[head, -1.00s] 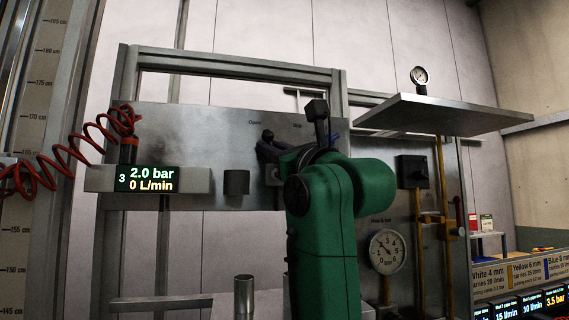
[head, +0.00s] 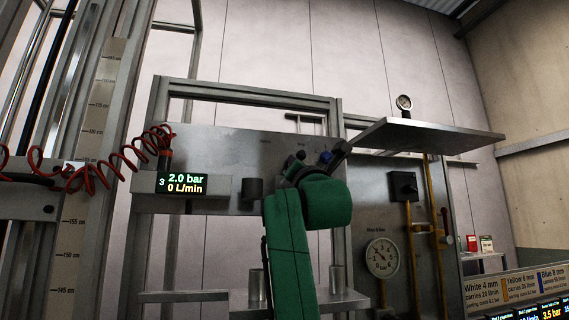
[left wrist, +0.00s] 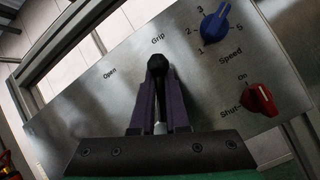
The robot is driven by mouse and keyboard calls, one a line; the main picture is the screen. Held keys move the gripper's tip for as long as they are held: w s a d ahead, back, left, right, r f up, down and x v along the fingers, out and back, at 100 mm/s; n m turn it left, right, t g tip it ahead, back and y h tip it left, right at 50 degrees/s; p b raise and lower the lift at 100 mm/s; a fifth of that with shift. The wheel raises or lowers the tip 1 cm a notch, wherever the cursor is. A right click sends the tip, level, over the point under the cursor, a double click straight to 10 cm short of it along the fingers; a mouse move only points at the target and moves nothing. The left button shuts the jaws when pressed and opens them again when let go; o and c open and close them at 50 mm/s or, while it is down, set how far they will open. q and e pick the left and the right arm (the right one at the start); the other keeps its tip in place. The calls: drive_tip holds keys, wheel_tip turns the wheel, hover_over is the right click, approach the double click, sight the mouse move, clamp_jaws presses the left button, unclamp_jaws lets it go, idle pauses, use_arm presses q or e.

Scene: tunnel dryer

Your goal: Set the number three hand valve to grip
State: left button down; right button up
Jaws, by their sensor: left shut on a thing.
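The number three hand valve's lever has a black knob (left wrist: 157,66). In the left wrist view it stands between the two dark purple fingers of my left gripper (left wrist: 160,100), which is shut on it. The lever points at the word "Grip", and "Open" is printed to its left. In the head view my left gripper (head: 295,168) is at the metal panel (head: 225,150), with the lever knob (head: 300,155) just under the "Grip" label. My green wrist hides the lever's base. The display marked 3 (head: 182,184) reads 2.0 bar and 0 L/min. My right gripper is not in view.
A blue speed knob (left wrist: 215,25) and a red Shut/On knob (left wrist: 260,100) sit right of the lever. A metal shelf (head: 430,135) juts out at the right, above a pressure gauge (head: 382,258). A red coiled hose (head: 95,170) hangs at the left.

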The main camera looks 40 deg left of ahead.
use_arm(q)
drive_tip(key=shift+d+r+m+t, duration=0.15)
drive_tip(key=shift+d+m+t, duration=0.15)
drive_tip(key=shift+m, duration=0.5)
drive_tip(key=c, duration=1)
unclamp_jaws()
drive_tip(key=shift+c, duration=0.2)
drive_tip(key=shift+o, duration=0.6)
drive_tip(key=shift+h, duration=0.3)
drive_tip(key=shift+w+d, duration=0.1)
drive_tip(key=shift+d, duration=0.15)
drive_tip(key=b+v, duration=0.9)
drive_tip(key=v, duration=0.5)
drive_tip(key=shift+d+f, duration=0.2)
drive_tip(key=shift+f, duration=0.1)
